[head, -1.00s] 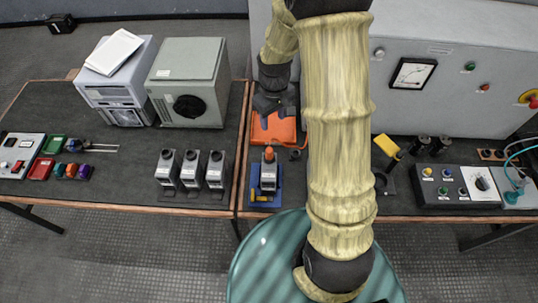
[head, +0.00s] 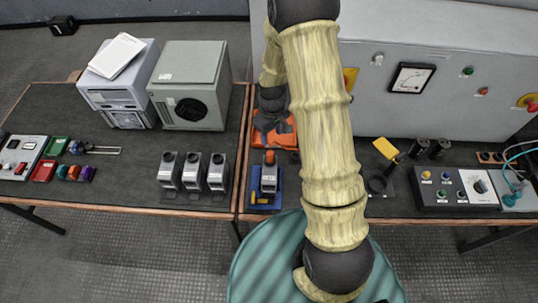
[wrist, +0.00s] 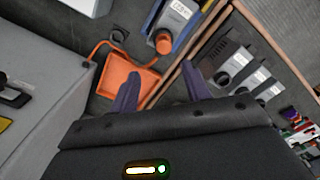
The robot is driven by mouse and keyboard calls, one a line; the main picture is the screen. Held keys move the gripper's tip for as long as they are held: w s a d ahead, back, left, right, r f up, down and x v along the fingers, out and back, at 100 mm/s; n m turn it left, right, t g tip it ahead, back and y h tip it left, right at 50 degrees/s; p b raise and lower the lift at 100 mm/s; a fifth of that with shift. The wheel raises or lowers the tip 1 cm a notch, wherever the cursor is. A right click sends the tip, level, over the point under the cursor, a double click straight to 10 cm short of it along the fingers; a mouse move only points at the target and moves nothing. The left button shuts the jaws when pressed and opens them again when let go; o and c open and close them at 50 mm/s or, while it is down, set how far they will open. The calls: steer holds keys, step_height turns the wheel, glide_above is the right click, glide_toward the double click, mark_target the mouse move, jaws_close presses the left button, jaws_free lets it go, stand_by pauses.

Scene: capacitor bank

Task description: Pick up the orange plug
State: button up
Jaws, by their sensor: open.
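The orange plug (head: 269,157) sits at the top of a grey unit on a blue base (head: 259,199) near the front edge of the bench. In the wrist view the orange plug (wrist: 163,43) is a short round-ended piece, beyond the fingertips and roughly in line with the gap between them. My gripper (head: 270,136) is open and empty, behind the plug in the head view and apart from it. Its two dark fingers also show in the wrist view (wrist: 161,80).
An orange tray (wrist: 122,82) lies beside the plug's unit, partly behind my gripper in the head view. Several grey units (head: 193,170) stand to the left. A large grey cabinet (head: 430,60) rises behind the bench on the right. A yellow-handled item (head: 386,148) stands right of my arm.

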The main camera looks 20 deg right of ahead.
mark_target(270, 152)
step_height(270, 152, down, 6)
steer(key=shift+d+f+p, duration=0.1)
steer(key=shift+p, duration=0.75)
steer(key=shift+s, duration=0.15)
steer(key=shift+s+a+f+p, duration=0.1)
steer(key=shift+a+f+p, duration=0.25)
steer(key=shift+f+p, duration=1.1)
steer(key=shift+f, duration=1.15)
steer(key=shift+c, duration=0.2)
jaws_close()
